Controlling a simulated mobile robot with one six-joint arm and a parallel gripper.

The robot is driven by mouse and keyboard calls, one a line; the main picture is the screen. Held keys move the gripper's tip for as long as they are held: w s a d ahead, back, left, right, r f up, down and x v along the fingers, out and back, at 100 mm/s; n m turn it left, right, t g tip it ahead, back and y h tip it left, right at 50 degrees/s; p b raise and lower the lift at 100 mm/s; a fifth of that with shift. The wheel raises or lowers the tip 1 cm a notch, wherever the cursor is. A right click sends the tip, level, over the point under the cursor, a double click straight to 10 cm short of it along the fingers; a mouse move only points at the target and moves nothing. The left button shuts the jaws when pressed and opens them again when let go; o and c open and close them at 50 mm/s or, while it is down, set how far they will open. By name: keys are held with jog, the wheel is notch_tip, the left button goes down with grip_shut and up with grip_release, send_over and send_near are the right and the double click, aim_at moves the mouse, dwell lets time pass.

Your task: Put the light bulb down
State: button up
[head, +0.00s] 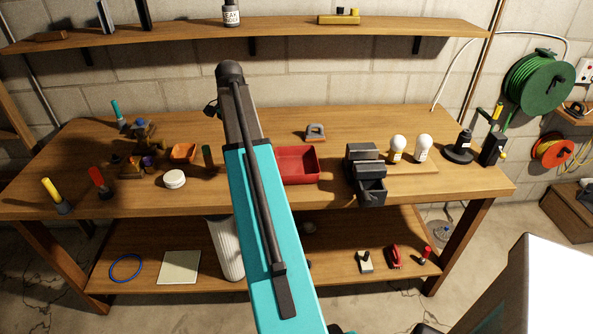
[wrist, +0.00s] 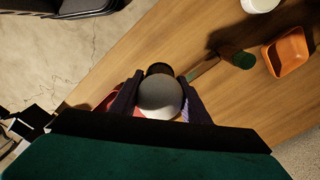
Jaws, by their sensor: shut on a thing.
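My gripper (wrist: 160,86) is shut on a light bulb (wrist: 160,98) in the wrist view. The bulb's pale grey dome shows between the two dark fingers, and a dark round part shows just past it. The wooden workbench top (wrist: 225,93) lies below; the gap between bulb and bench cannot be judged. In the head view my teal arm hides the gripper and the held bulb. Two other white bulbs (head: 398,143) (head: 423,147) stand on a small wooden board (head: 410,168) at the right of the bench.
The green-handled tool (wrist: 238,57) lies near the orange bin. Bare wood shows behind the red tray.

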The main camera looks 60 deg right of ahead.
aim_at(296, 165)
jog(key=s+d+r+m, duration=0.2)
jog(key=s+d+m, duration=0.3)
jog(key=s+d, duration=0.8)
jog(key=shift+s+m, duration=0.2)
jog(key=shift+m, duration=0.1)
jog(key=shift+f+p, duration=0.7)
jog(key=shift+f, duration=2.4)
jog(key=shift+f, duration=0.1)
jog(key=shift+f+p, duration=0.45)
jog(key=shift+f, duration=1.3)
jog(key=shift+a+f, duration=0.1)
jog(key=shift+f, duration=0.05)
jog(key=o, duration=0.9)
jog(key=shift+o, duration=0.2)
